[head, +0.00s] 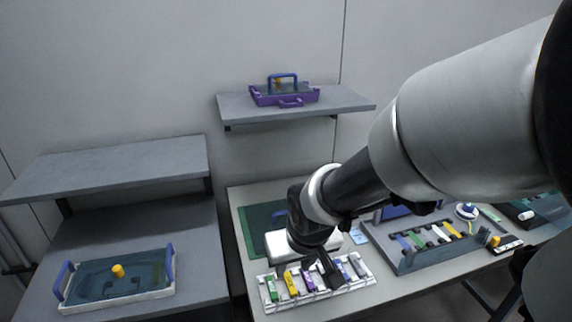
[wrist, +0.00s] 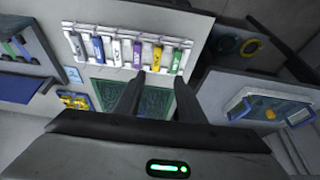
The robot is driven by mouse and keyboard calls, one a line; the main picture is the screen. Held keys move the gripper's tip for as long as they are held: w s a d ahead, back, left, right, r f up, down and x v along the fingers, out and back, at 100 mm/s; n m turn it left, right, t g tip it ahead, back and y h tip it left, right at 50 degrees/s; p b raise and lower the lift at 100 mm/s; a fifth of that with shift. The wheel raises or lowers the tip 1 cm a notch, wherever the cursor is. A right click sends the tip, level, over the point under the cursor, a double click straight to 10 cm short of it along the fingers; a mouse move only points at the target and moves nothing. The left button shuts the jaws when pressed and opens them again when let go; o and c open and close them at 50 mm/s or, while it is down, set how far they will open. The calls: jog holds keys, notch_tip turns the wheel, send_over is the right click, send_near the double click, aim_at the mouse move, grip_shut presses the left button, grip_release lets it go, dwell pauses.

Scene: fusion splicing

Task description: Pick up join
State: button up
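A white rack (head: 367,285) lies at the front of the table and holds several upright coloured pieces in a row. These include a green piece (head: 271,288), a yellow piece (head: 292,282) and a purple piece (head: 309,281), with white and grey-blue ones to the right. The yellow piece (wrist: 157,58) and green piece (wrist: 178,61) also show in the wrist view. Their labels are too small to read, so I cannot tell which is the join. My gripper (wrist: 158,80) is open and empty, its fingers just short of the yellow and green pieces in the wrist picture.
A grey fixture (head: 405,262) with several coloured strips stands right of the rack. A green mat (head: 257,232) lies behind. A blue-handled tray (head: 110,292) sits on the left bench, and a purple tray (head: 290,97) on the wall shelf (head: 345,101).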

jog(key=b, duration=0.2)
send_over(290, 283)
jog(key=s, duration=0.2)
jog(key=f, duration=0.5)
jog(key=shift+s+f, duration=0.2)
jog(key=shift+f, duration=0.05)
jog(key=b+x, duration=0.2)
jog(key=x, duration=0.1)
jog(key=d+b+x, duration=0.1)
jog(key=shift+a+f, duration=0.1)
jog(key=shift+f, duration=0.25)
jog(key=shift+w+f, duration=0.15)
jog(key=shift+f, duration=0.05)
grip_shut()
